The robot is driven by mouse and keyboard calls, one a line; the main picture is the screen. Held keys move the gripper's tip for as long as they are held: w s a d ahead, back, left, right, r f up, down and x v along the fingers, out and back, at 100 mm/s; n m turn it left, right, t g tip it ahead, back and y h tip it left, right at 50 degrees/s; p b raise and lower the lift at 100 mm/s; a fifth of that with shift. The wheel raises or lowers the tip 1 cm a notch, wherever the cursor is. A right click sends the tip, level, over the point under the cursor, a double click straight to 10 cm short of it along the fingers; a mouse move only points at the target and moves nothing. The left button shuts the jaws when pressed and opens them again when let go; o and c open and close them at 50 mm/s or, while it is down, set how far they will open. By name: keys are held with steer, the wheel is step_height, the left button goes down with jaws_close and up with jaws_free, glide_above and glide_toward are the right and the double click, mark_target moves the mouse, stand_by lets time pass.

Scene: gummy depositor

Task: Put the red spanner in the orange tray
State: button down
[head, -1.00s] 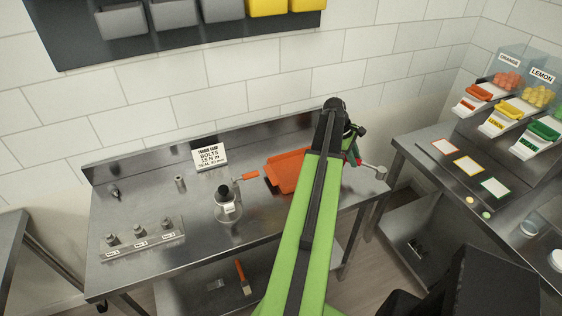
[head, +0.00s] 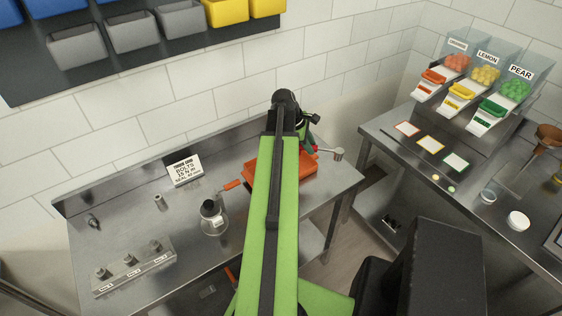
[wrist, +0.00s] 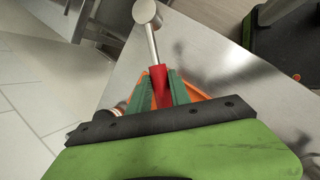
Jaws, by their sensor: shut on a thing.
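My gripper (wrist: 162,90) is shut on the red spanner (wrist: 158,76), as the wrist view shows. The spanner's red handle is between the green fingers, and its silver shaft and round head stick out beyond them. In the head view the spanner's silver head (head: 338,153) shows to the right of my arm. The orange tray (head: 308,165) lies on the steel bench, partly hidden behind my arm. In the wrist view an orange edge of the tray (wrist: 203,95) shows behind the fingers. I cannot tell how high the spanner is above the bench or tray.
A second steel bench (head: 400,145) with candy dispensers stands at right, across a gap.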

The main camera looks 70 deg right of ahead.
steer(key=shift+w+f, duration=0.1)
steer(key=shift+w, duration=0.1)
steer(key=w+f+b, duration=0.2)
steer(key=w, duration=0.1)
steer(key=w+d+f+b, duration=0.1)
steer(key=w+f+b, duration=0.1)
steer(key=w+b, duration=0.1)
steer(key=w+f+b, duration=0.2)
steer(key=w+f, duration=0.1)
steer(key=w, duration=0.1)
steer(key=shift+w+d, duration=0.3)
steer(key=shift+d, duration=0.05)
steer(key=shift+w, duration=0.45)
step_height(320, 180, down, 4)
steer(key=b, duration=0.4)
steer(key=shift+f+b, duration=0.25)
steer(key=shift+b, duration=0.15)
steer(key=shift+r, duration=0.25)
steer(key=c, duration=1.6)
jaws_free()
steer(key=shift+f, duration=0.2)
steer(key=shift+c, duration=0.2)
steer(key=o, duration=0.5)
steer(key=shift+c, duration=0.2)
steer(key=shift+r, duration=0.2)
